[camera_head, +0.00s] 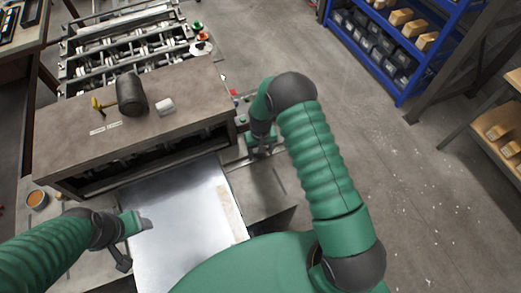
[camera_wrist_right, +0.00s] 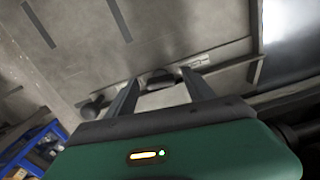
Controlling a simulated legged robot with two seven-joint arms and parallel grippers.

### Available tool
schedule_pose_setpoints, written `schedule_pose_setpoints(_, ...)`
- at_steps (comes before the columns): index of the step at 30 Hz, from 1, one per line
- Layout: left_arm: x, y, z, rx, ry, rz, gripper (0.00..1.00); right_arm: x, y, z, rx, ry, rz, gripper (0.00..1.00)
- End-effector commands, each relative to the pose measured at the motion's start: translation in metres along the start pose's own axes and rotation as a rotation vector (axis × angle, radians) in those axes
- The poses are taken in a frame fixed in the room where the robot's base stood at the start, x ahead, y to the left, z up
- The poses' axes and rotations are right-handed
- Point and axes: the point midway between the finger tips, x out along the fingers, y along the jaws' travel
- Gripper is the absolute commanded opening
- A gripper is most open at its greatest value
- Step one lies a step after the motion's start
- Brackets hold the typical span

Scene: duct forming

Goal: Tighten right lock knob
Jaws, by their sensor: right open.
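My right gripper (camera_head: 262,148) is low at the right end of the machine, beside the metal sheet. In the right wrist view its two fingers (camera_wrist_right: 163,92) are apart. A dark rounded knob (camera_wrist_right: 158,78) shows between and just beyond the fingertips; I cannot tell whether they touch it. In the head view the knob is hidden by the arm and gripper. A second dark rounded piece (camera_wrist_right: 93,108) sits left of the fingers. My left gripper (camera_head: 132,240) is over the left edge of the metal sheet (camera_head: 180,225); its finger gap is unclear.
A machine top (camera_head: 75,140) carries a black mallet (camera_head: 130,95) and a small light block (camera_head: 166,106). A roller machine (camera_head: 130,45) stands behind it. A blue shelf (camera_head: 380,60) with bins is at upper right. Open floor lies right of my right arm.

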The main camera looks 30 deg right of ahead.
Motion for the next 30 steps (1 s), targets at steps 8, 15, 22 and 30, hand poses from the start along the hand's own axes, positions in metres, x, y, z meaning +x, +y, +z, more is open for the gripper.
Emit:
schedule_pose_setpoints(8, 0.015, 0.0, 0.004, 0.0, 0.0, 0.0, 0.62, -0.041, 0.001, -0.002, 0.0, 0.007, -0.001, 0.62)
schedule_pose_setpoints(15, 0.034, 0.0, 0.008, 0.0, 0.0, 0.0, 0.62, -0.112, 0.001, -0.002, -0.001, 0.007, -0.002, 0.62)
schedule_pose_setpoints(22, 0.041, 0.0, 0.01, 0.0, 0.0, 0.0, 0.62, -0.158, 0.001, -0.002, -0.001, 0.002, -0.002, 0.62)
schedule_pose_setpoints(30, 0.041, 0.0, 0.01, 0.0, 0.0, 0.0, 0.62, -0.167, 0.002, -0.001, 0.0, -0.001, -0.002, 0.62)
